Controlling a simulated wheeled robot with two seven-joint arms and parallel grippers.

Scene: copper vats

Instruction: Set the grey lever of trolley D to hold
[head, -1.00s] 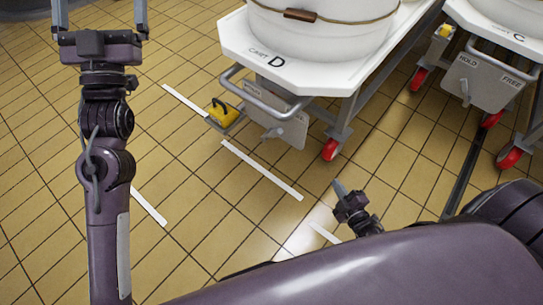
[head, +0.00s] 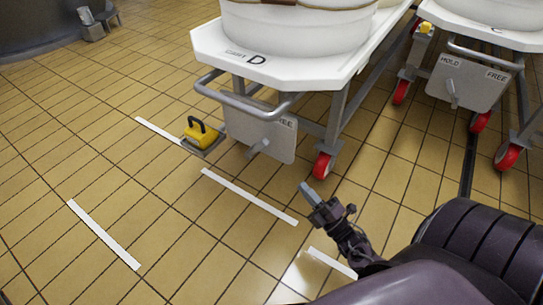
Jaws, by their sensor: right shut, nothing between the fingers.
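Trolley D (head: 300,70) is white-topped, marked "CART D", and carries a pale vat. Below its front edge hangs a grey plate (head: 276,136); "FREE" is partly readable at its right end. The grey lever (head: 258,147) sits low on this plate, its end pointing down and left; its exact setting is hard to tell. A grey push bar (head: 240,103) crosses in front and hides the plate's upper left. My right gripper (head: 306,190) is shut and empty, in front of the plate to its lower right, apart from the lever. My left gripper is out of view.
A yellow block with a black handle (head: 200,134) is beside the plate's left. A red wheel (head: 323,166) is near my right gripper. Trolley C, with its own HOLD/FREE plate (head: 468,82), stands right. White strips (head: 250,196) mark the open tiled floor.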

